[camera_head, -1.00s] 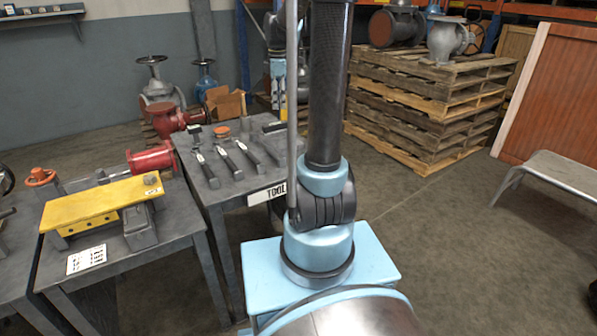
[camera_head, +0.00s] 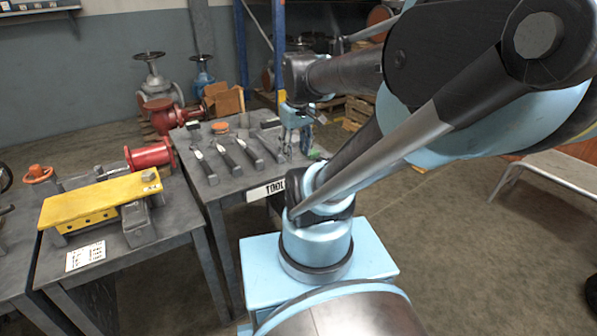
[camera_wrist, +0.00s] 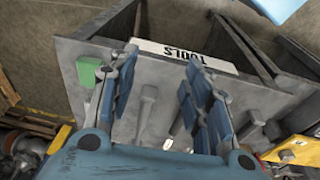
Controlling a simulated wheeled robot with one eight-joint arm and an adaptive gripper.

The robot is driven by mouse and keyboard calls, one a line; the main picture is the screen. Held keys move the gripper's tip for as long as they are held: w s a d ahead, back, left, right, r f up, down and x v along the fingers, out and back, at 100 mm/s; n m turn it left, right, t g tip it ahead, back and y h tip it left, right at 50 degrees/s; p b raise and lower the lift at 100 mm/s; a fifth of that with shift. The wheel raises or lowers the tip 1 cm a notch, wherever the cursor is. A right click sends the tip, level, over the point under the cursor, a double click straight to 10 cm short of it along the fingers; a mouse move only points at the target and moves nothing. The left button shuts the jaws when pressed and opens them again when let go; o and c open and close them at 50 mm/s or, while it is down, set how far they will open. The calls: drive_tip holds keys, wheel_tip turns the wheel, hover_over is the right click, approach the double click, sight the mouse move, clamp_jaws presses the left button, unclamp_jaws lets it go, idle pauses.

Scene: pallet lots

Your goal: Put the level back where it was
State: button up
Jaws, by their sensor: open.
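The likeliest level is the long yellow bar (camera_head: 100,200), lying across grey supports on the left table; I cannot confirm that it is the level. Its yellow end also shows at the lower right of the wrist view (camera_wrist: 296,150). My gripper (camera_head: 297,143) is over the right end of the tool table (camera_head: 222,190), well away from the yellow bar. In the wrist view my gripper (camera_wrist: 160,95) has its fingers wide apart and nothing held. A grey tool (camera_wrist: 146,108) lies on the tabletop below, between the fingers in the picture.
Several dark-handled tools (camera_head: 227,154) lie on the tool table, which has a TOOLS label (camera_head: 266,190). A green block (camera_wrist: 90,71) is near its edge. A red flanged part (camera_head: 152,155) stands behind the yellow bar. A grey bench (camera_head: 550,172) is at right, with open floor before it.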

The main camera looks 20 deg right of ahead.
drive_tip(key=s+f+m, duration=0.3)
drive_tip(key=s+f, duration=0.2)
drive_tip(key=shift+a, duration=0.1)
idle(1.2)
